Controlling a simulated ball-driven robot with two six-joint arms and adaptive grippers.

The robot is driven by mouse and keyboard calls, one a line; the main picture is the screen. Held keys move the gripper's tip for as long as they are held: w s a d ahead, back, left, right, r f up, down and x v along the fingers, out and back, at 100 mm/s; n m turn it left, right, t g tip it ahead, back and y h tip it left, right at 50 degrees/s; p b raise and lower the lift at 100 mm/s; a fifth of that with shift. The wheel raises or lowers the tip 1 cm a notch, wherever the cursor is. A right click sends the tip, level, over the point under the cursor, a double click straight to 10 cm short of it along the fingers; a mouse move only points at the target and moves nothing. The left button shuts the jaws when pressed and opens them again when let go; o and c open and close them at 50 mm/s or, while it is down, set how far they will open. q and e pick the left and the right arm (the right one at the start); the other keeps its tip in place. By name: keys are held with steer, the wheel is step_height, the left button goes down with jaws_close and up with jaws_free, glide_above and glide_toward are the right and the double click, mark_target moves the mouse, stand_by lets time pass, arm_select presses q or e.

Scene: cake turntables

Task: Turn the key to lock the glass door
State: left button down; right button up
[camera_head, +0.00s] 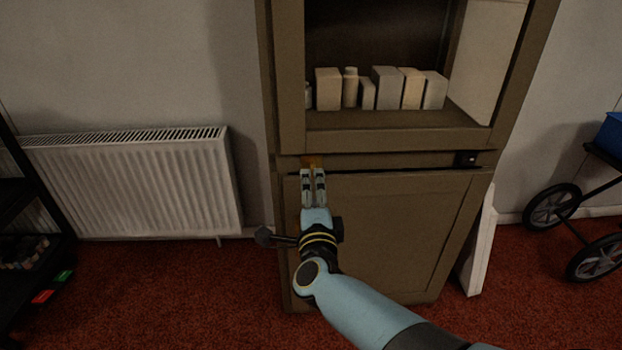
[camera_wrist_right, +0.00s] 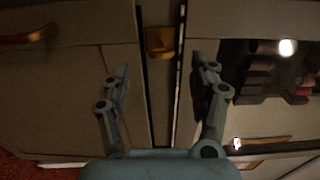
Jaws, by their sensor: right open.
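The glass door (camera_head: 291,80) is the framed upper front of a brown cabinet and looks shut. A small brass-coloured piece that looks like the key (camera_head: 312,161) sits at the door's lower left corner. It also shows in the right wrist view (camera_wrist_right: 160,42), upright between dark seams. My right gripper (camera_head: 313,174) is just in front of and below this piece. Its two fingers (camera_wrist_right: 161,70) are spread apart in the right wrist view, one on each side of the key's line, with nothing between them. My left gripper is not in view.
Several pale boxes and a bottle (camera_head: 350,88) stand behind the glass. The lower cabinet door (camera_head: 400,225) is below. A radiator (camera_head: 130,180) is at the left, a dark shelf (camera_head: 20,215) at the far left, a wheeled cart (camera_head: 580,215) at the right. Red carpet covers the floor.

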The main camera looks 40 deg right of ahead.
steer(key=v, duration=0.5)
steer(key=shift+s+a, duration=0.25)
steer(key=shift+s, duration=0.05)
steer(key=s+f+n+g+y+p, duration=0.2)
steer(key=s+f+n+g+y, duration=0.4)
steer(key=s+f+n, duration=1.05)
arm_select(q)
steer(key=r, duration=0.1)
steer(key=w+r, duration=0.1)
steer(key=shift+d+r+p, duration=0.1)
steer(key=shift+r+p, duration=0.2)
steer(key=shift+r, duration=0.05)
arm_select(e)
steer(key=s+f+n+g, duration=0.2)
steer(key=s+f, duration=0.3)
steer(key=s, duration=0.5)
steer(key=s+d+f+n+g+y, duration=0.1)
steer(key=s+f+n+g, duration=0.2)
steer(key=s+f, duration=0.3)
steer(key=s+d+f+n+g+y, duration=0.1)
steer(key=s+f+n+g, duration=0.2)
steer(key=s, duration=1.2)
step_height(320, 180, down, 4)
steer(key=shift+s+r+g, duration=0.2)
steer(key=shift+r+g, duration=0.05)
steer(key=shift+g, duration=0.25)
